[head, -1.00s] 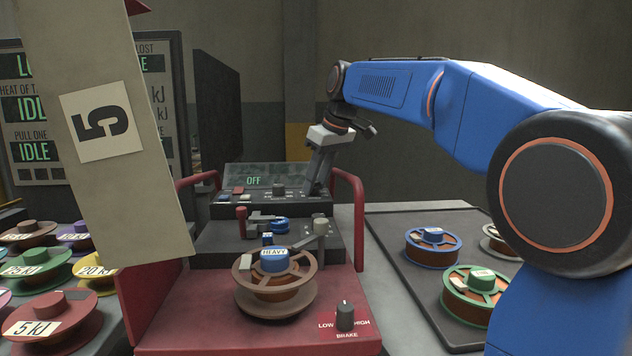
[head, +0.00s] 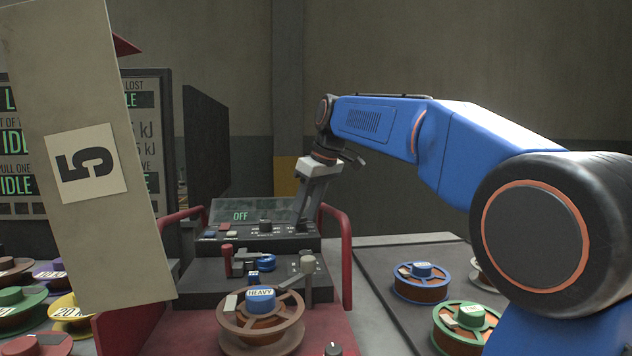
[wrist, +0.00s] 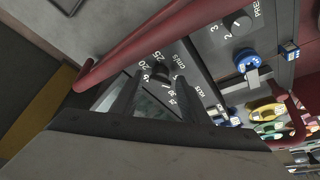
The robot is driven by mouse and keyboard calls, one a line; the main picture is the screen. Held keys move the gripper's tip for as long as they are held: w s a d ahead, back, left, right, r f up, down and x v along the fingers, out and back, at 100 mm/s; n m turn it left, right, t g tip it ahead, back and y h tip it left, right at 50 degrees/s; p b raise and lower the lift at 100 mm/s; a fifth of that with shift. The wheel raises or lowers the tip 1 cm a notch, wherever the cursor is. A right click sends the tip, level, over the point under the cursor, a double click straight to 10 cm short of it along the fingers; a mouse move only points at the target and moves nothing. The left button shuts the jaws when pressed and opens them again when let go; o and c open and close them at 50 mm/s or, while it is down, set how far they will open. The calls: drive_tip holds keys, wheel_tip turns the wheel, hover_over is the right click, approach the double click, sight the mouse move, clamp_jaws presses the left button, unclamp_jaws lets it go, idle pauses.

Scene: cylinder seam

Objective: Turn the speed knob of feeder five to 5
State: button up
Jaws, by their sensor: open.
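Feeder five is the red-framed machine under the placard marked 5 (head: 88,165). Its dark control panel (head: 285,210) has a green display reading OFF (head: 240,216). My gripper (head: 304,222) points down at the right end of that panel. In the wrist view, my gripper (wrist: 158,90) has its two dark fingers apart, one on each side of a dark knob (wrist: 160,72). A scale with 20, 25, 30 and "cm/s" surrounds this knob. The fingers partly cover it, and its pointer cannot be read. I cannot tell whether they touch it.
Red rails (head: 338,240) flank the panel. Another knob (head: 265,226) sits mid-panel. Spools lie on both sides, some on a dark tray (head: 380,265).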

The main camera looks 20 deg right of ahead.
drive_tip(key=v, duration=1.6)
drive_tip(key=shift+s, duration=0.1)
